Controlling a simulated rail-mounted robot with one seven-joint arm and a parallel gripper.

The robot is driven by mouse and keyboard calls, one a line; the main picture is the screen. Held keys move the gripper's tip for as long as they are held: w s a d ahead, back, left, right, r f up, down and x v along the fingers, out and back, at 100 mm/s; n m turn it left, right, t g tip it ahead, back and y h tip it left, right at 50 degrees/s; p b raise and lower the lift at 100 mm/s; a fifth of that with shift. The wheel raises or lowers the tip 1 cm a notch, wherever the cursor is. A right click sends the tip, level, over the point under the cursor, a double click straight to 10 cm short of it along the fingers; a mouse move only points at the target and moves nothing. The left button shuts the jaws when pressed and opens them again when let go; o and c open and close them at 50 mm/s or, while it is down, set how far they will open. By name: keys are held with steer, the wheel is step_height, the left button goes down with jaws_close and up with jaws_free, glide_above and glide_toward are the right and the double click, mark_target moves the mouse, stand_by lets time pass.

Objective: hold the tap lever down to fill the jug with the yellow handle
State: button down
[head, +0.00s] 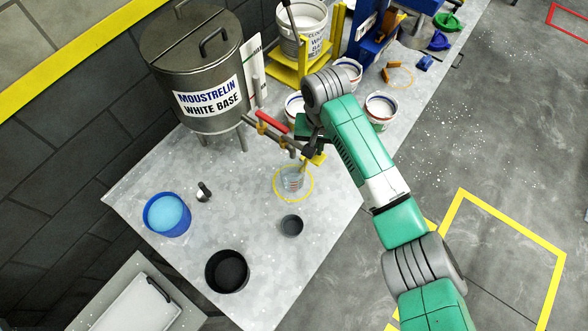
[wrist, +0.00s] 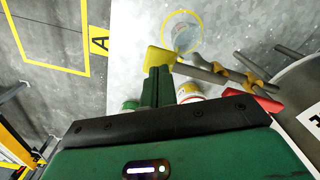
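The tank (head: 200,75) stands on legs at the back left, with a red-handled pipe part (head: 272,123). White pails (head: 381,108) stand behind my arm.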

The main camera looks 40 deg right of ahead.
steer(key=shift+f, duration=0.15)
steer(key=shift+f+b, duration=0.6)
steer(key=shift+f, duration=1.15)
stand_by(6.1)
